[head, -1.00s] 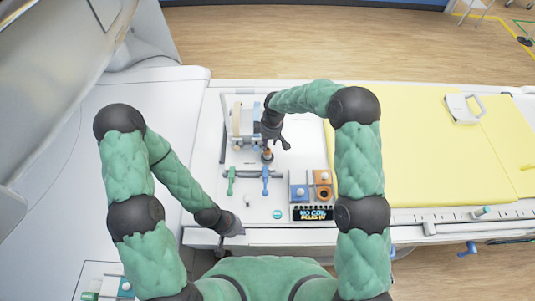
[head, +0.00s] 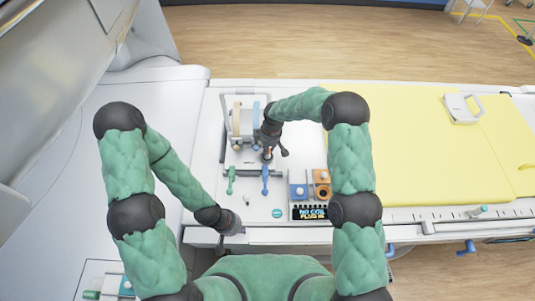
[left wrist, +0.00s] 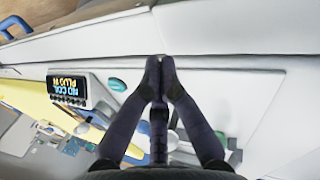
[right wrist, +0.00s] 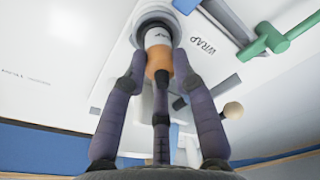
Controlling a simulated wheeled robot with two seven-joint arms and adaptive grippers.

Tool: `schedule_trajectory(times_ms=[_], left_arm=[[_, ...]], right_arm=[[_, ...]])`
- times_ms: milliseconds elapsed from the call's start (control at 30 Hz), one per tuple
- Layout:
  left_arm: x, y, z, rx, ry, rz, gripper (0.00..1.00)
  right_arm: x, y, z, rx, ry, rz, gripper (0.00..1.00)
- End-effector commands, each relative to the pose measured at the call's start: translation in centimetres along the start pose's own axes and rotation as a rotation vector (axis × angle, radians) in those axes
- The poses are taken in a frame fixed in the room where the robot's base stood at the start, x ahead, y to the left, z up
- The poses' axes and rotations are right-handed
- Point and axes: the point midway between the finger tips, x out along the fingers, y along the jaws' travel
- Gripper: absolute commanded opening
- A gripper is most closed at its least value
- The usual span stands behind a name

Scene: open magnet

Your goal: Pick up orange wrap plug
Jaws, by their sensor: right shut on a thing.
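The orange wrap plug (right wrist: 158,62) shows in the right wrist view, with an orange body and a white lettered collar. Its far end meets a round grey-white fitting (right wrist: 154,17) next to a "WRAP" label; I cannot tell whether it is still seated. My right gripper (right wrist: 159,72) is shut on the plug, a finger on each side. In the head view the right gripper (head: 269,149) is over the panel and hides most of the plug. My left gripper (head: 234,228) is low by the panel's front edge; in the left wrist view its fingertips (left wrist: 160,62) are together and empty.
A green handle (head: 231,180) and a blue handle (head: 265,180) stand just in front of the plug. Blue and orange socket blocks (head: 298,190) and a small display (head: 315,212) lie to the right. The yellow bed pad (head: 420,150) lies further right.

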Motion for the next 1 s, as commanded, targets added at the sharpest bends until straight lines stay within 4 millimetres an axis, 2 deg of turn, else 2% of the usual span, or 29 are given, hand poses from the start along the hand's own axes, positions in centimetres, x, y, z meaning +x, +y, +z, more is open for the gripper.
schedule_trajectory(times_ms=[267, 467, 633, 1000], left_arm=[[0.1, 0.0, 0.0, 0.000, 0.000, 0.000, 0.00], [0.4, -0.1, 0.0, 0.000, 0.000, 0.000, 0.00], [0.9, -0.3, 0.0, 0.000, 0.000, 0.000, 0.00], [1.6, -0.6, -0.1, 0.000, 0.000, 0.000, 0.00]], right_arm=[[-0.2, 0.0, -0.1, 0.000, 0.002, 0.001, 0.00], [-1.4, 0.1, -0.3, 0.000, 0.003, 0.003, 0.00], [-3.5, -0.2, -0.4, -0.001, 0.002, 0.002, 0.00], [-9.3, -4.5, 1.1, -0.001, 0.002, 0.002, 0.00]])
